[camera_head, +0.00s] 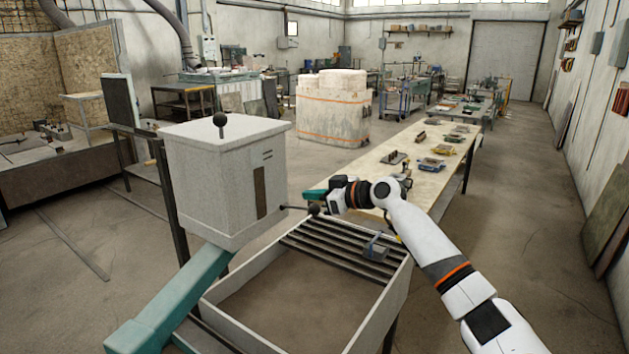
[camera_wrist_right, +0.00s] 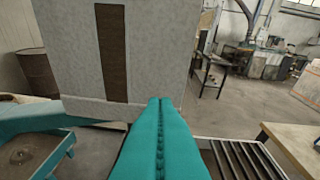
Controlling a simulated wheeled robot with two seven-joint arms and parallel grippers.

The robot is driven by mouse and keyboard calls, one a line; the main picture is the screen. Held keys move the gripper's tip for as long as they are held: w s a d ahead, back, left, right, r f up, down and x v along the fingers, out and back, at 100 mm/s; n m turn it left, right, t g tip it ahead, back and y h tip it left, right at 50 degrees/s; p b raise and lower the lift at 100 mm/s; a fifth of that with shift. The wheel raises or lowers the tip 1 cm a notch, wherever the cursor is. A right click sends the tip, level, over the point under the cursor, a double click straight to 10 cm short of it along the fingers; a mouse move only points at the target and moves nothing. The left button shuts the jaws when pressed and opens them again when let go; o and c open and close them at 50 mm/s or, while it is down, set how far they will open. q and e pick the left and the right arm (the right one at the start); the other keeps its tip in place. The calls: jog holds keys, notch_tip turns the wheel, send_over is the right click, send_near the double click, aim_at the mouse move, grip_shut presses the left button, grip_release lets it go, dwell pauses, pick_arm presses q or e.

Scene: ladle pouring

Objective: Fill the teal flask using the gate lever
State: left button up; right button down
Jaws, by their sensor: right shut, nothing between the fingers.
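A pale grey hopper (camera_head: 222,185) stands left of centre, with a dark upright slot (camera_head: 260,192) in its face. The gate lever (camera_head: 313,210), a thin rod with a black ball end, sticks out from its lower right side. My right gripper's teal fingers (camera_head: 314,194) are shut and empty, close to the ball; contact cannot be told. In the wrist view the shut fingers (camera_wrist_right: 160,104) point at the hopper face (camera_wrist_right: 60,60). A teal chute (camera_head: 172,300) slopes down from the hopper. A teal open-topped thing (camera_wrist_right: 38,150), possibly the flask, shows at lower left. My left gripper is out of view.
A pale open-topped box (camera_head: 232,312) with a dark slatted grate (camera_head: 330,240) lies below the gripper. A small blue-grey object (camera_head: 376,250) rests at the grate's right. A long workbench (camera_head: 440,170) with tools stands behind. Floor at right is clear.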

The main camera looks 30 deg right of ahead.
jog(key=shift+s+d+f, duration=0.25)
jog(key=shift+s+f, duration=0.1)
jog(key=shift+f, duration=0.15)
jog(key=shift+w, duration=0.1)
jog(key=shift+f+t+b, duration=0.3)
jog(key=shift+f+b, duration=0.15)
jog(key=shift+b, duration=0.7)
jog(key=shift+r, duration=0.1)
jog(key=f+b, duration=0.1)
jog(key=b, duration=0.3)
jog(key=s+f+t+b, duration=0.1)
jog(key=f+b, duration=0.1)
jog(key=b, duration=0.3)
jog(key=f+t+y+b, duration=0.1)
jog(key=f+b, duration=0.1)
jog(key=b, duration=0.3)
jog(key=shift+s+d+f, duration=0.1)
jog(key=shift+s, duration=0.05)
